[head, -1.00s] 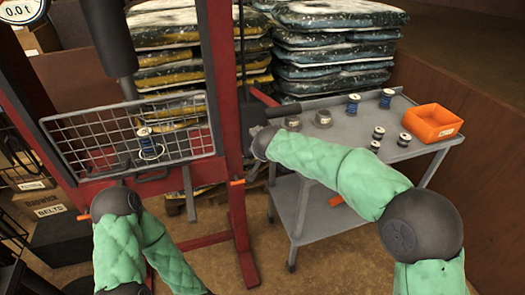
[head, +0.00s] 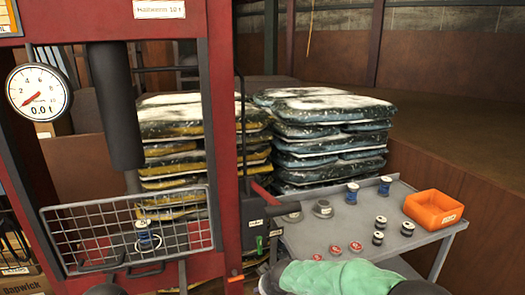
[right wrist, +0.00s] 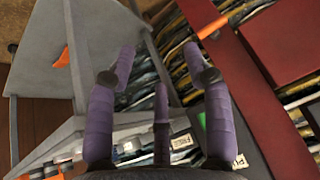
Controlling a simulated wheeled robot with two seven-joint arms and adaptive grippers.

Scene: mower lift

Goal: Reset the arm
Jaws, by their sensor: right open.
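My right arm (head: 335,278), in its green sleeve, shows at the bottom of the head view, in front of the cart. It reaches leftward, and its hand is mostly cut off by the lower edge. In the right wrist view my right gripper (right wrist: 160,65) has its purple fingers spread, with nothing between them. The cart's grey surface (right wrist: 38,45) and red press frame lie beyond the fingers.
The red press (head: 222,130) with a gauge (head: 38,92) and wire guard (head: 130,235) stands left. The grey cart (head: 350,222) holds spools, red-topped parts (head: 335,250) and an orange bin (head: 434,208). Stacked bags (head: 325,135) stand behind.

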